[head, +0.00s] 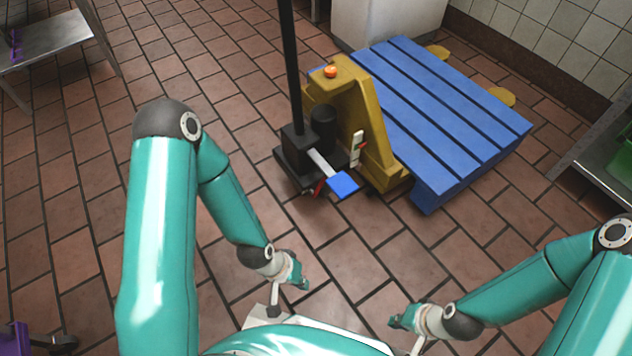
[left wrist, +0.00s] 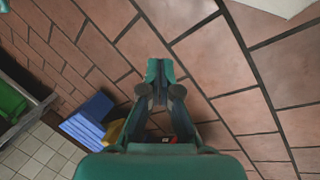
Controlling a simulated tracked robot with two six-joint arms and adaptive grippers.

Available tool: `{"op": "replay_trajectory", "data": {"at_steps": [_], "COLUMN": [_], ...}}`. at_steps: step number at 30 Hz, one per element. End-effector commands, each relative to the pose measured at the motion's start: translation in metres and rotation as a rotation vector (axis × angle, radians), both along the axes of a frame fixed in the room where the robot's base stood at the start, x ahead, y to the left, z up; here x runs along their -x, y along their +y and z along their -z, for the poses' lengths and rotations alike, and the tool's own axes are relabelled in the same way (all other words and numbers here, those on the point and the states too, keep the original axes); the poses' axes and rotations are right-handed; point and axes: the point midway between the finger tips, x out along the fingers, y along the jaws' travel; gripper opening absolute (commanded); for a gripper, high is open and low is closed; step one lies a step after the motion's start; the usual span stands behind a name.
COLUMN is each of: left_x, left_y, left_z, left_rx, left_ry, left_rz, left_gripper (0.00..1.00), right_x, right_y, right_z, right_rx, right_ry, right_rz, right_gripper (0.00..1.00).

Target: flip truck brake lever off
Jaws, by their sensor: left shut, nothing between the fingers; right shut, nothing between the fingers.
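A yellow pallet truck (head: 372,130) with a black mast stands in the middle of the head view. A small upright white lever with red marks (head: 357,148) is on its near side. A blue pedal (head: 343,184) on a pale bar sticks out low at the front, with a small red part (head: 318,187) beside it. I cannot tell for sure which is the brake lever. My left gripper (head: 302,284) is shut and empty, nearer to me than the pedal and apart from it; its closed fingers show in the left wrist view (left wrist: 159,70). My right gripper (head: 396,321) is shut and empty, further right.
A blue pallet (head: 440,110) rests on the truck's far side. An orange button (head: 330,71) tops the yellow housing. A metal table (head: 45,40) is at the far left and a metal shelf (head: 600,160) at the right edge. The tiled floor (head: 230,80) left of the truck is clear.

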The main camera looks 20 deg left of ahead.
Motion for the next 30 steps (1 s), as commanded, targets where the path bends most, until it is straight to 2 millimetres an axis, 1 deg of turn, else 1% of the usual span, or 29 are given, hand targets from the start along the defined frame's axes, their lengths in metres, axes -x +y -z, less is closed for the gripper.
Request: {"op": "replay_trajectory", "data": {"at_steps": [1, 2, 3, 5, 6, 8, 9, 11, 12, 15, 18, 21, 24, 30], "left_x": [-0.019, -0.031, -0.048, -0.078, -0.098, -0.129, -0.148, -0.175, -0.191, -0.222, -0.243, -0.255, -0.26, -0.26], "left_y": [0.005, 0.006, 0.009, 0.014, 0.02, 0.031, 0.039, 0.054, 0.065, 0.091, 0.114, 0.129, 0.136, 0.137], "left_z": [-0.002, -0.002, -0.003, -0.005, -0.007, -0.01, -0.013, -0.018, -0.021, -0.027, -0.031, -0.034, -0.034, -0.034], "left_rx": [0.008, 0.015, 0.023, 0.032, 0.034, 0.029, 0.021, -0.001, -0.019, -0.073, -0.125, -0.163, -0.181, -0.184], "left_ry": [-0.046, -0.076, -0.123, -0.202, -0.258, -0.345, -0.401, -0.478, -0.525, -0.617, -0.676, -0.707, -0.72, -0.722], "left_rz": [0.012, 0.027, 0.051, 0.095, 0.131, 0.19, 0.233, 0.3, 0.346, 0.451, 0.535, 0.591, 0.618, 0.624], "left_gripper": [0.0, 0.0, 0.0, 0.0, 0.0, 0.0, 0.0, 0.0, 0.0, 0.0, 0.0, 0.0, 0.0, 0.0], "right_x": [0.0, 0.0, 0.0, 0.0, 0.0, 0.0, 0.0, 0.0, 0.0, 0.0, 0.0, 0.0, 0.0, 0.0], "right_y": [0.0, 0.0, 0.0, 0.0, 0.0, 0.0, 0.0, 0.0, 0.0, 0.0, 0.0, 0.0, 0.0, 0.0], "right_z": [-0.004, -0.006, -0.009, -0.013, -0.016, -0.021, -0.024, -0.028, -0.031, -0.036, -0.04, -0.042, -0.042, -0.042], "right_rx": [0.0, 0.0, 0.0, 0.0, 0.0, 0.0, 0.0, 0.0, 0.0, 0.0, 0.0, 0.0, 0.0, 0.0], "right_ry": [0.0, 0.0, 0.0, -0.001, -0.001, -0.001, -0.001, -0.001, -0.001, -0.001, -0.001, -0.001, -0.001, 0.0], "right_rz": [0.0, 0.0, 0.0, 0.0, 0.0, 0.0, 0.0, 0.0, 0.0, 0.0, 0.0, 0.0, 0.0, 0.0], "right_gripper": [0.0, 0.0, 0.0, 0.0, 0.0, 0.0, 0.0, 0.0, 0.0, 0.0, 0.0, 0.0, 0.0, 0.0]}}
